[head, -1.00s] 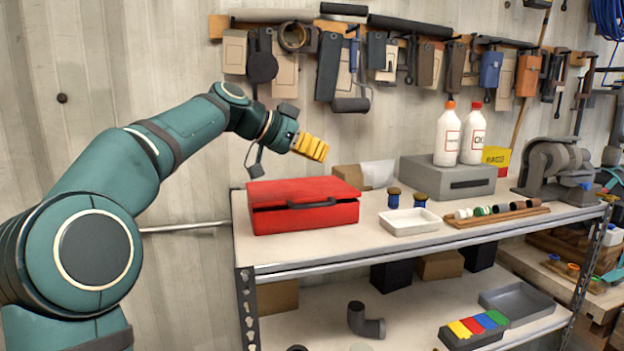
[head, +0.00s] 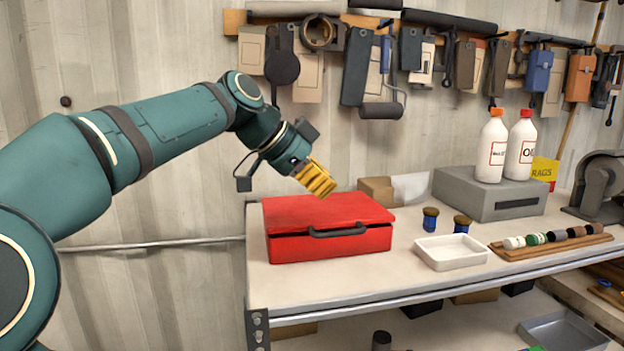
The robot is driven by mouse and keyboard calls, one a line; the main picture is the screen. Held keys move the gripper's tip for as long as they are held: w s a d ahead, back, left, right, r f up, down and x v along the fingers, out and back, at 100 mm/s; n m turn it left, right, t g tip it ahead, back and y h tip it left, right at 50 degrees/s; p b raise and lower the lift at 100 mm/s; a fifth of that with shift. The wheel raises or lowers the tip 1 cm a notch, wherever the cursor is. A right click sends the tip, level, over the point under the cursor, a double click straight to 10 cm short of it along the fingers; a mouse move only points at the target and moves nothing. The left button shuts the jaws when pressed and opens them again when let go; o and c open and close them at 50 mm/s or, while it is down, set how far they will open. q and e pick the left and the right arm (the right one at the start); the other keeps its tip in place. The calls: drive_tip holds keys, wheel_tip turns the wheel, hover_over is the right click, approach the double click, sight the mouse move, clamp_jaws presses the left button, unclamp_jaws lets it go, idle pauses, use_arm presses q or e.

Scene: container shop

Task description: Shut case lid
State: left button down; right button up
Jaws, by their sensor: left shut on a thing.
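The red case (head: 330,246) stands on the left part of the bench top, with its dark handle (head: 337,231) facing front. Its red lid (head: 310,211) lies almost flat over the base, and a thin dark gap shows under its front edge. My left gripper (head: 324,191) has yellow ribbed fingers that point down to the right, at the lid's rear edge in the picture. I cannot tell whether they touch the lid. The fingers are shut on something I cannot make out. My right gripper is not in view.
Right of the case are two blue-and-brown small items (head: 430,219), a white tray (head: 452,252) and a wooden rack (head: 552,246). A grey box (head: 488,194) bears two white bottles (head: 491,150). Tools hang on the wall. The bench front is clear.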

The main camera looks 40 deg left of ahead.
use_arm(q)
drive_tip(key=w+d+f+b, duration=0.1)
drive_tip(key=w+f+b, duration=0.1)
drive_tip(key=f, duration=0.5)
drive_tip(key=shift+w+d+f, duration=0.3)
drive_tip(key=shift+w+f, duration=0.05)
drive_tip(key=shift+w, duration=0.45)
wheel_tip(320, 180, down, 2)
drive_tip(key=shift+s+d+f+b, duration=0.1)
drive_tip(key=shift+f+b, duration=0.05)
drive_tip(key=shift+b, duration=0.85)
